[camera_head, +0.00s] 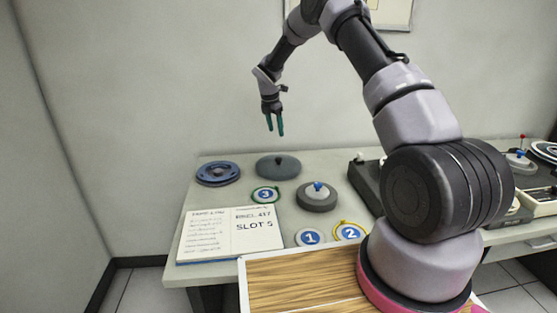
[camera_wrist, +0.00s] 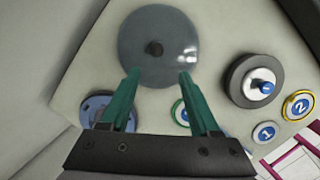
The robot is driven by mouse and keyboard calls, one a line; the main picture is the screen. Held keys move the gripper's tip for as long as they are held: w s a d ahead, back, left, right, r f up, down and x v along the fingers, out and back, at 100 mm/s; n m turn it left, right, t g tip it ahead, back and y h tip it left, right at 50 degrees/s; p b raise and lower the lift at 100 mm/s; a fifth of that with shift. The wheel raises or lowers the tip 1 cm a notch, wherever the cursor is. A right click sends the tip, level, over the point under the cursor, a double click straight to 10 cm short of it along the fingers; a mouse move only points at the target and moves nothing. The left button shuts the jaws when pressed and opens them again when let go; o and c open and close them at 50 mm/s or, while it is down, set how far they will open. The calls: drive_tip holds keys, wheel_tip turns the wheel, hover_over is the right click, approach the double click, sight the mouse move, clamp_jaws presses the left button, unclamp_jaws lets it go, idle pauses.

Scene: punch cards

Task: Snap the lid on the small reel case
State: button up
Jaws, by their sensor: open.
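A round, translucent grey lid (camera_head: 278,168) with a dark centre knob lies flat at the back of the table; it also shows in the wrist view (camera_wrist: 140,30). A round dark grey case (camera_head: 316,203), apparently the small reel case, sits in front of it and to its right, with a white disc and blue knob inside. The case also shows in the wrist view (camera_wrist: 236,81), right of the lid. My gripper (camera_head: 275,131) is open and empty in the air above the lid. In the wrist view its fingertips (camera_wrist: 159,74) overlap the lid's near edge, the knob beyond them.
A blue reel (camera_head: 218,174) lies left of the lid. Round tags numbered 3 (camera_head: 265,195), 1 (camera_head: 309,237) and 2 (camera_head: 349,231) lie nearby. An open booklet (camera_head: 230,234) reads "SLOT 5". A dark device (camera_head: 363,186) stands right of the case.

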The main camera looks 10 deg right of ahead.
drive_tip(key=n, duration=0.2)
approach(278, 159)
drive_tip(key=shift+x, duration=4.7)
drive_tip(key=shift+w, duration=0.15)
clamp_jaws()
drive_tip(key=shift+w+d+v, duration=0.2)
drive_tip(key=shift+v, duration=0.95)
drive_tip(key=shift+w+d+v, duration=0.15)
drive_tip(key=shift+w+v, duration=0.05)
drive_tip(key=shift+v, duration=0.95)
drive_tip(key=shift+w+d+v, duration=0.2)
drive_tip(key=shift+v, duration=0.95)
drive_tip(key=shift+r, duration=0.3)
drive_tip(key=w+d+v, duration=0.1)
drive_tip(key=v, duration=0.5)
drive_tip(key=shift+r, duration=0.5)
drive_tip(key=shift+a, duration=0.1)
